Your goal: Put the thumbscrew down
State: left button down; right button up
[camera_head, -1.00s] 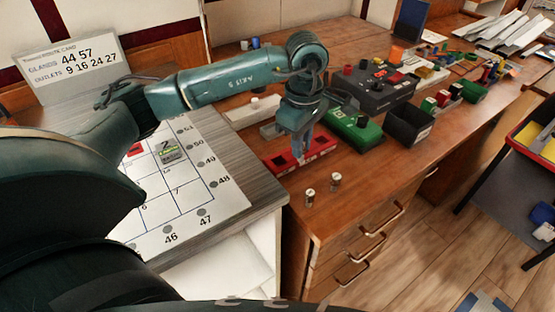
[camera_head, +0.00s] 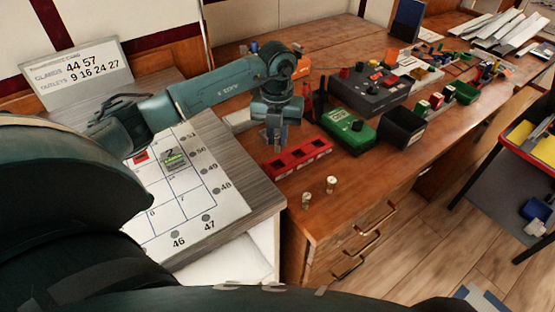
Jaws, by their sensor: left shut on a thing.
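My left gripper (camera_head: 274,144) points down over the left end of the red tray (camera_head: 312,147), which has several square compartments. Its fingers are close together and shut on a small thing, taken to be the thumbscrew. The thumbscrew itself is too small and hidden to make out between the fingers. Two small silver and pale cylindrical pieces stand upright on the wooden desk in front of the tray, one at the left (camera_head: 306,201) and one at the right (camera_head: 331,184). My right gripper is not in view.
A green meter (camera_head: 348,130), a black bin (camera_head: 403,128) and a dark control box (camera_head: 367,90) stand right of the tray. A white numbered chart (camera_head: 190,210) lies at the left. The desk's front right area is bare. A card (camera_head: 78,72) stands at the back left.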

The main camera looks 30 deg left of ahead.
aim_at(277, 151)
pick_arm(q)
jog(key=shift+f, duration=3.55)
jog(key=shift+f, duration=0.2)
jog(key=c, duration=1.3)
grip_release()
jog(key=shift+c, duration=0.2)
jog(key=shift+r, duration=0.1)
notch_tip(277, 151, up, 12)
jog(key=shift+r, duration=0.15)
